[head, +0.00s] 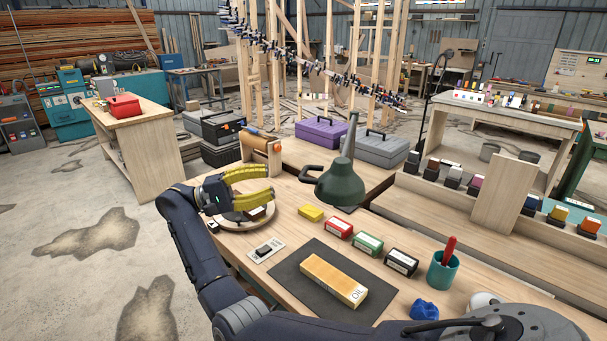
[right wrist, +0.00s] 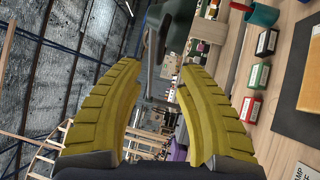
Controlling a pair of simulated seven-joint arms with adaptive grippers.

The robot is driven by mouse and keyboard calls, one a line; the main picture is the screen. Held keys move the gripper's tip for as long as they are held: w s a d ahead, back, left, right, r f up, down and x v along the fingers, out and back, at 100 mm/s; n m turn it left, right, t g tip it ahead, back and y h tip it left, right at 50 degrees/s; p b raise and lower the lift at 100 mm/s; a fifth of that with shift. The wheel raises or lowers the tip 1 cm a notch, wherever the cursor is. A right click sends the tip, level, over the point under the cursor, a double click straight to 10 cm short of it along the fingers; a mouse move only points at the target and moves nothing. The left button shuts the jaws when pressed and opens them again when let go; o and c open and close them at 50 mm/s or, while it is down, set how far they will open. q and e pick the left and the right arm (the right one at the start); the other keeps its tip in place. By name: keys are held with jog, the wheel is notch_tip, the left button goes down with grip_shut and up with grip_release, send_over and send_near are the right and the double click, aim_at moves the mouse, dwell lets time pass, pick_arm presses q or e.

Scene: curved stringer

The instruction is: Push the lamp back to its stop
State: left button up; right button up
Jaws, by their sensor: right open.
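The lamp has a dark green shade (head: 341,186) over the bench, with a grey arm rising above it and a dark loop on its left side. A dark flat piece shows just under the shade. My right gripper (head: 270,182) has yellow ribbed fingers, open and empty, pointing right toward the loop with a gap between. In the right wrist view the open fingers (right wrist: 160,68) frame a grey shape that I cannot firmly tell as the lamp. I cannot make out the lamp's stop. My left gripper is not in view.
A yellow block (head: 311,212), a red box (head: 339,228), a green box (head: 368,243) and a teal cup (head: 441,272) stand nearby. A sharpening stone (head: 333,280) lies on a dark mat (head: 290,274) in front.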

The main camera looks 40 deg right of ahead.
aim_at(304, 171)
jog(key=x, duration=1)
jog(key=shift+o, duration=0.2)
grip_shut()
dwell(0.4)
